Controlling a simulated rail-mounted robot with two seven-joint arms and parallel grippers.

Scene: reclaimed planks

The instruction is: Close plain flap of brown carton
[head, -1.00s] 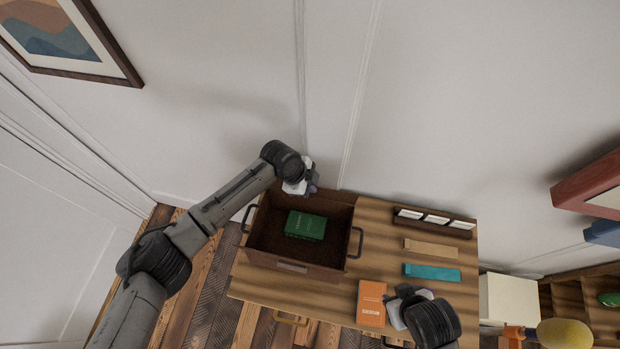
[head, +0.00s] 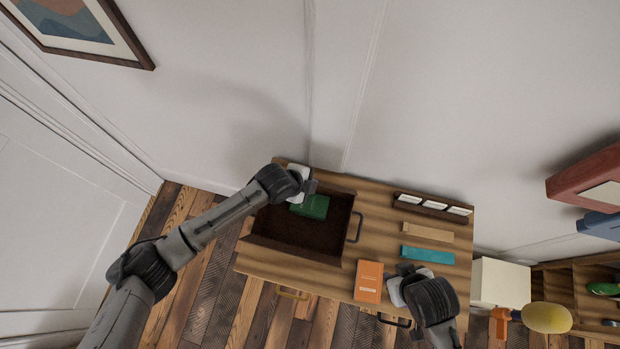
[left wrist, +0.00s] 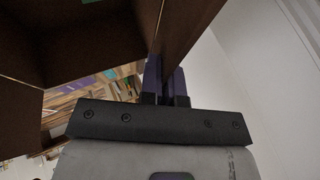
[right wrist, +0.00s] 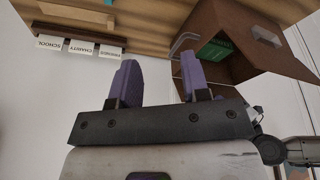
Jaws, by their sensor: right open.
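The brown carton (head: 331,243) stands open at the left of the wooden tabletop, with a green book (head: 316,207) inside. It also shows at upper right in the right wrist view (right wrist: 226,24), with a raised panel that has a slot. My left gripper (head: 308,187) is at the carton's far left side, and my arm hides part of the rim. My right gripper (head: 398,277) is open and empty, right of the carton.
An orange book (head: 368,281) lies left of my right gripper. A tan strip (head: 426,232), a teal strip (head: 428,255) and a rack of labelled cards (head: 433,206) lie on the right. A wall stands close behind. A white box (head: 502,283) is beside the table.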

